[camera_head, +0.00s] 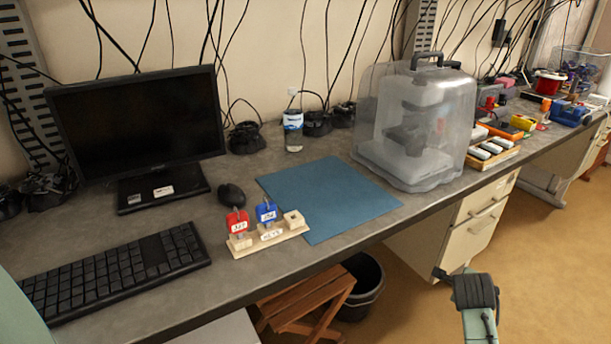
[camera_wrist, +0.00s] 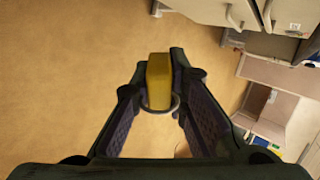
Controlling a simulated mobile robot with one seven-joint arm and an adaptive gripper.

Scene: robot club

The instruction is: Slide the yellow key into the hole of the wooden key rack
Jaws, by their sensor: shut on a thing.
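The wooden key rack (camera_head: 268,240) stands on the desk at the front edge of the blue mat. A red key (camera_head: 238,221) and a blue key (camera_head: 266,212) stand upright in its left and middle places. The right block (camera_head: 293,219) has an empty dark hole on top. In the wrist view my gripper (camera_wrist: 158,82) is shut on the yellow key (camera_wrist: 159,70), which has a metal ring at its near end. The floor lies below it. The head view shows my arm (camera_head: 478,300) at the lower right, off the desk and well apart from the rack; the yellow key cannot be made out there.
A blue mat (camera_head: 330,195) lies bare behind the rack. A keyboard (camera_head: 115,270), a mouse (camera_head: 231,195) and a monitor (camera_head: 140,120) are to the left. A clear-covered machine (camera_head: 415,125) stands right of the mat. Drawers (camera_head: 478,220), a wooden stool (camera_head: 305,300) and a black bin (camera_head: 362,285) are below.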

